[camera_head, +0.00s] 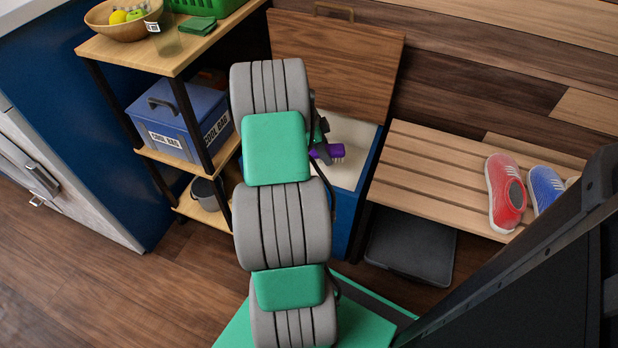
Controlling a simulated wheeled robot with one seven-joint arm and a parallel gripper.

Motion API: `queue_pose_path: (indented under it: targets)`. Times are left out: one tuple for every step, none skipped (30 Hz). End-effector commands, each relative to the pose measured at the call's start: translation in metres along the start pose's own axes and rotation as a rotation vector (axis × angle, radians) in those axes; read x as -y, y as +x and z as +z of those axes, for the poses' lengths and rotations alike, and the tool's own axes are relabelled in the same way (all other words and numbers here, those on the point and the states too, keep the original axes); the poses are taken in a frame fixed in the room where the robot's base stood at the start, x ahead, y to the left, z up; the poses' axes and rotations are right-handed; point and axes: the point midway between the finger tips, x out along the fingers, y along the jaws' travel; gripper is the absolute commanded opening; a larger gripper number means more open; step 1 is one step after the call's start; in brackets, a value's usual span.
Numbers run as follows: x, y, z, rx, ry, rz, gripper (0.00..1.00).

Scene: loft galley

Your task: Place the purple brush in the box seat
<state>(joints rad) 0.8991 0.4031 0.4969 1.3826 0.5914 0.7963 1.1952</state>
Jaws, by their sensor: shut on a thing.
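The purple brush (328,152) shows just right of my arm, over the opening of the box seat. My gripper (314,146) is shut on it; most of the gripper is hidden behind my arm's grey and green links. The box seat (372,180) is blue with a pale inside, and its wooden lid (335,50) stands open, leaning back toward the wall. The left part of the box seat is hidden by my arm. I cannot tell how high the brush is above the box floor.
A slatted bench (440,165) stands right of the box seat, with a red shoe (505,190) and a blue shoe (545,188) on it and a dark bin (410,245) below. A shelf unit (165,58) at left holds a cool bag (180,120) and a fruit bowl (118,25).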

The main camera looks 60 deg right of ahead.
Motion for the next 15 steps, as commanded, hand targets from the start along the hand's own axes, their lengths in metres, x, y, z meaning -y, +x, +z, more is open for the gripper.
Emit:
queue_pose_path:
  targets:
    - [-0.001,0.014,-0.004,0.000,0.030,0.011,0.11]
    - [-0.001,0.018,-0.006,0.000,0.042,0.016,0.11]
    - [-0.002,0.024,-0.006,0.000,0.051,0.020,0.11]
    - [-0.002,0.029,-0.006,0.000,0.055,0.022,0.11]
    - [-0.003,0.034,-0.004,0.000,0.057,0.023,0.11]
    - [-0.003,0.042,-0.002,-0.001,0.058,0.024,0.11]
    - [-0.003,0.048,0.000,0.000,0.058,0.024,0.11]
    - [-0.003,0.054,0.002,0.000,0.058,0.024,0.11]
    - [-0.003,0.061,0.005,0.000,0.058,0.024,0.11]
    - [-0.003,0.065,0.007,0.000,0.059,0.024,0.11]
    - [-0.003,0.069,0.008,0.000,0.059,0.023,0.11]
    - [-0.002,0.075,0.010,0.000,0.059,0.023,0.11]
    - [-0.002,0.079,0.012,0.000,0.059,0.022,0.11]
    - [-0.003,0.084,0.015,0.000,0.058,0.023,0.11]
    - [-0.003,0.093,0.019,0.000,0.057,0.024,0.11]
